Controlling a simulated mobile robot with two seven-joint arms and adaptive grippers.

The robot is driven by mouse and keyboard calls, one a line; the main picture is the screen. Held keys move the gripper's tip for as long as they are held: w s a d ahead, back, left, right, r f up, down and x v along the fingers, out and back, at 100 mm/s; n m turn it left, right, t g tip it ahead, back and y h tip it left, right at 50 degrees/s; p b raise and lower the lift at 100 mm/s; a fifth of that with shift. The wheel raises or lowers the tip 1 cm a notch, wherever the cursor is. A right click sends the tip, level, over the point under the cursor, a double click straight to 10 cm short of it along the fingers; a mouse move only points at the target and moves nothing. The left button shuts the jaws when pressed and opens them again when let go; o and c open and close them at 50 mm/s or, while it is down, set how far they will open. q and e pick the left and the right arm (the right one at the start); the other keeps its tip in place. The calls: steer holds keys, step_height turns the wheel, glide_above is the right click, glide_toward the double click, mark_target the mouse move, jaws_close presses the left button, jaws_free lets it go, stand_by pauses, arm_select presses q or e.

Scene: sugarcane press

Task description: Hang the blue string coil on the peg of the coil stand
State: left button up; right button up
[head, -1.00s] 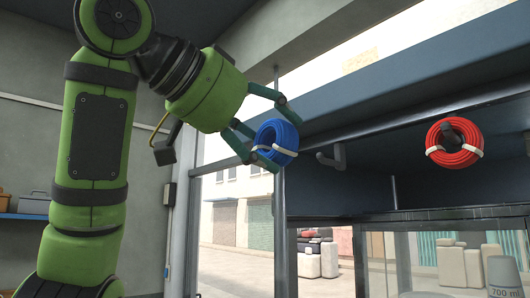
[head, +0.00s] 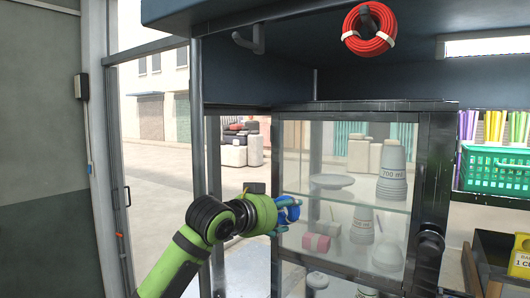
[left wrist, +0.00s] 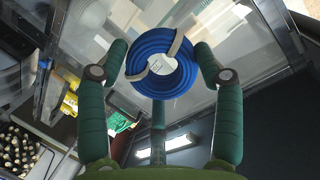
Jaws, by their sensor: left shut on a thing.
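The blue string coil (head: 291,211) is held in my left gripper (head: 283,214), in front of the glass cabinet in the head view. In the left wrist view the coil (left wrist: 158,62) sits between the green fingers, with pale ties around it. The empty peg (head: 254,38) is a grey hook under the dark overhead panel, well above the coil in the picture. The red coil (head: 369,28) hangs on another peg to its right. My right gripper is not in view.
The glass cabinet (head: 345,180) holds stacked cups (head: 392,172) and a plate behind the coil. A dark post (head: 199,120) stands left of the cabinet. A green basket (head: 494,170) is at the right. The space below the empty peg looks open.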

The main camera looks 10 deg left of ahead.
arm_select(q)
step_height(320, 180, down, 17)
steer(key=s+d, duration=0.2)
steer(key=d, duration=0.1)
steer(key=s+d+f+m+h+p, duration=0.1)
steer(key=s+f, duration=0.4)
steer(key=f, duration=0.2)
steer(key=s+d+f, duration=0.1)
steer(key=s+f, duration=0.4)
steer(key=f, duration=0.3)
steer(key=shift+w+a+r+b+x, duration=0.1)
steer(key=shift+a+b+x, duration=0.1)
steer(key=shift+b+x, duration=1.1)
steer(key=shift+w+a+r+b+x, duration=0.15)
steer(key=shift+b+x, duration=0.8)
steer(key=shift+x, duration=0.6)
steer(key=shift+w+a+b+x, duration=0.1)
steer(key=shift+a+b+x, duration=0.1)
steer(key=shift+b+x, duration=1.1)
steer(key=shift+w+d+f, duration=0.25)
steer(key=shift+w+f, duration=0.1)
steer(key=shift+w, duration=0.25)
steer(key=o, duration=1.1)
steer(key=shift+o, duration=0.2)
